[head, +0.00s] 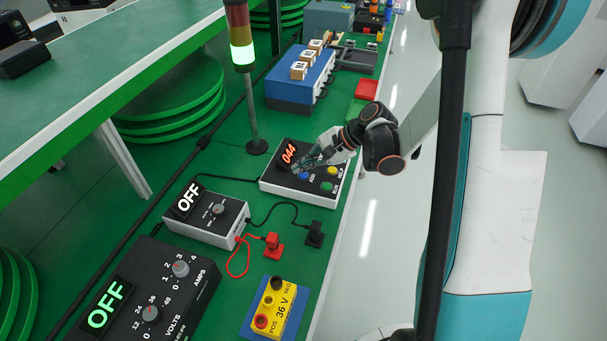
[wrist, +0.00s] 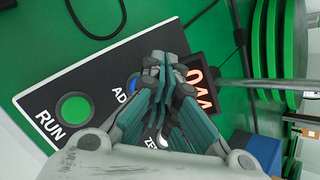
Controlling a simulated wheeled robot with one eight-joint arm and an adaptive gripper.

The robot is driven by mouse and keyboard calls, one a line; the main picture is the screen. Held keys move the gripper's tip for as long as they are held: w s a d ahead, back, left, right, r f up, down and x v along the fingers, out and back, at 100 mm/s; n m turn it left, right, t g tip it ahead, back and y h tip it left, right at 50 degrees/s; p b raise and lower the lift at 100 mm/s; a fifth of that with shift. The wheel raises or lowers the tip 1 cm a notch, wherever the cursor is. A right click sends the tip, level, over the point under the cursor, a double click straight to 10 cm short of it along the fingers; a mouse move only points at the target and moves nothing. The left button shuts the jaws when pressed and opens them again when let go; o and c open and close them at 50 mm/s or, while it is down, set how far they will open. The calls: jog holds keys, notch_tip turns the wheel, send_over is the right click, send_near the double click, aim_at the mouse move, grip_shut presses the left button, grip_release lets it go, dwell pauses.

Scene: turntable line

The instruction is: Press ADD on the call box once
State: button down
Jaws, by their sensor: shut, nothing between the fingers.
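The call box (head: 275,184) is a white box with a black top on the green bench, with a red display (head: 289,152) reading 044. Its blue ADD button (head: 304,177) shows in the head view close beside my gripper (head: 298,168). In the wrist view the ADD button (wrist: 133,83) and its label are partly covered by my shut, empty fingers (wrist: 157,65). The fingertips are over the box top between the ADD button and the display (wrist: 200,88). I cannot tell whether they touch the box. The green RUN button (wrist: 74,108) is clear of the fingers.
A yellow button (head: 332,171) and a green button (head: 326,186) lie right of ADD. A lit signal tower (head: 250,105) stands behind the box. A meter box reading OFF (head: 212,212) and loose cables lie in front. A blue case (head: 290,92) is farther back.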

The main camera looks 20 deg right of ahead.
aim_at(304, 177)
jog(key=shift+f, duration=0.1)
jog(key=shift+f+b, duration=0.3)
jog(key=shift+b, duration=0.2)
jog(key=shift+f+b, duration=0.35)
jog(key=shift+f, duration=0.05)
dwell(0.5)
jog(key=shift+r, duration=0.2)
jog(key=shift+r+p, duration=0.45)
jog(key=shift+r, duration=0.2)
jog(key=shift+r, duration=0.1)
jog(key=shift+r+p, duration=1.6)
jog(key=shift+r, duration=0.8)
